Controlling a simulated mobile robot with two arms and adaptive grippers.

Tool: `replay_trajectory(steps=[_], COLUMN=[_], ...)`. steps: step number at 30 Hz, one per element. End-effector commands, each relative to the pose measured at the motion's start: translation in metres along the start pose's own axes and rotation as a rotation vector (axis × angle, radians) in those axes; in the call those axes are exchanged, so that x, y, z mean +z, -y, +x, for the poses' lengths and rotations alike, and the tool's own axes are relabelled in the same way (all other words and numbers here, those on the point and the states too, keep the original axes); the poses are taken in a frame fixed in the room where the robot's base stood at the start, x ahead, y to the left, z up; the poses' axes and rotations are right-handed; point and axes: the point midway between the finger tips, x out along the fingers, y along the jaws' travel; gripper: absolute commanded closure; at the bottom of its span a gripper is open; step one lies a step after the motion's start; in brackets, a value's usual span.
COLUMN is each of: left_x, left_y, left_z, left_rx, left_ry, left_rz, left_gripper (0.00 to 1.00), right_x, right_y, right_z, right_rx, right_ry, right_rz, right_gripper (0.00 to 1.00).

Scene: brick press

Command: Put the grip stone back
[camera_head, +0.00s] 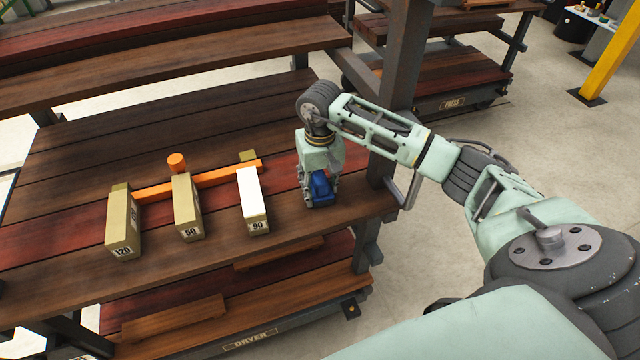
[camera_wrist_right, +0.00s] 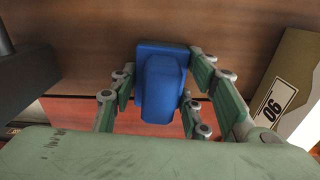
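A blue block with a raised grip, which I take for the grip stone (camera_head: 320,187), is low between the fingers of my right gripper (camera_head: 319,192), near the table's front edge. In the right wrist view the blue block (camera_wrist_right: 162,85) sits between the fingers of the right gripper (camera_wrist_right: 162,92), with fingers on both sides of it. Whether they press on it, and whether its base rests on the wood, I cannot tell. My left gripper is not in view.
Tan blocks marked 120 (camera_head: 122,232), 50 (camera_head: 187,215) and 90 (camera_head: 254,210) stand left of the gripper by an orange bar (camera_head: 215,177) with an orange cylinder (camera_head: 177,162). A dark post (camera_head: 402,75) rises behind my right arm. The wooden table (camera_head: 80,150) is bare behind.

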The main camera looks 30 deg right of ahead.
Motion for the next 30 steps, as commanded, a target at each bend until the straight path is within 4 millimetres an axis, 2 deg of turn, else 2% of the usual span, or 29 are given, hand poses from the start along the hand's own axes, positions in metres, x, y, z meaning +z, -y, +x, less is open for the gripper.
replay_trajectory(steps=[1,7,17,22,30], left_x=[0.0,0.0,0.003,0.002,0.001], left_y=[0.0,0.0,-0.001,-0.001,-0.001], left_z=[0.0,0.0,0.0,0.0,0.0], left_rx=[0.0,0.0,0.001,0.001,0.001], left_ry=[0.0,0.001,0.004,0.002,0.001], left_rz=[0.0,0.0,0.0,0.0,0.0], left_gripper=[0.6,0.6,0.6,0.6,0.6], right_x=[0.0,0.0,0.0,-0.001,-0.002], right_y=[0.0,0.0,0.0,0.0,0.0], right_z=[0.0,0.0,-0.002,-0.022,-0.08], right_rx=[0.0,0.0,0.0,-0.001,-0.001], right_ry=[-0.001,-0.001,0.0,-0.004,-0.005], right_rz=[0.0,0.0,0.0,-0.001,0.0], right_gripper=[0.52,0.35,0.35,0.35,0.35])
